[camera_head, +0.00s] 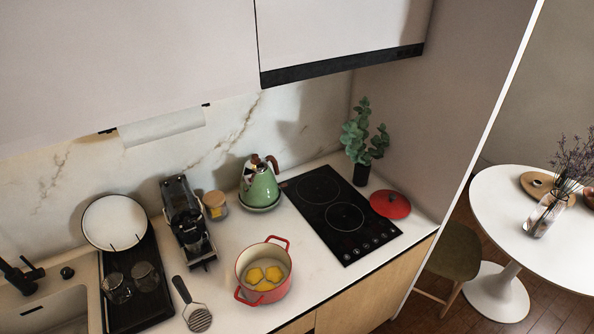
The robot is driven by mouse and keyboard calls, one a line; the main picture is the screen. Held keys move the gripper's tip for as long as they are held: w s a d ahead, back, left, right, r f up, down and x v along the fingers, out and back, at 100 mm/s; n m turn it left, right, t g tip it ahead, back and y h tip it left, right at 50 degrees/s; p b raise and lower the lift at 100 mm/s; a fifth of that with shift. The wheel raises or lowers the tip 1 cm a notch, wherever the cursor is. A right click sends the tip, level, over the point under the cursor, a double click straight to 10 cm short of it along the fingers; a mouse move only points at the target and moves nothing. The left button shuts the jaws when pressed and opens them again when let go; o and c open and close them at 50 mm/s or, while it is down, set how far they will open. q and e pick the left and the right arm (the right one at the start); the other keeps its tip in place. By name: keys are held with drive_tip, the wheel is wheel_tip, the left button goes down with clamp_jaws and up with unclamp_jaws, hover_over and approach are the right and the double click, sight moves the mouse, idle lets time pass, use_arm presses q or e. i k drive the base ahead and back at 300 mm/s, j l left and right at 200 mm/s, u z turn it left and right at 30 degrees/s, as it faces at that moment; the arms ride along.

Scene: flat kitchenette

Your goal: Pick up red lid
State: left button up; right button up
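The red lid (390,204) lies on the white counter (240,235), just right of the black cooktop and near the tall side panel. It looks flat and round, and nothing covers it. A red pot (263,272) with yellow pieces inside stands open on the counter left of the cooktop. Neither of my grippers is visible in the head view.
The black cooktop (338,214) is bare. A plant in a dark vase (361,174) stands behind the lid. A green kettle (260,186), coffee machine (187,222), jar (215,204) and masher (199,318) stand or lie further left. A white round table (500,215) is at right.

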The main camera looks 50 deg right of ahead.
sight(389, 203)
drive_tip(key=z, duration=2.4)
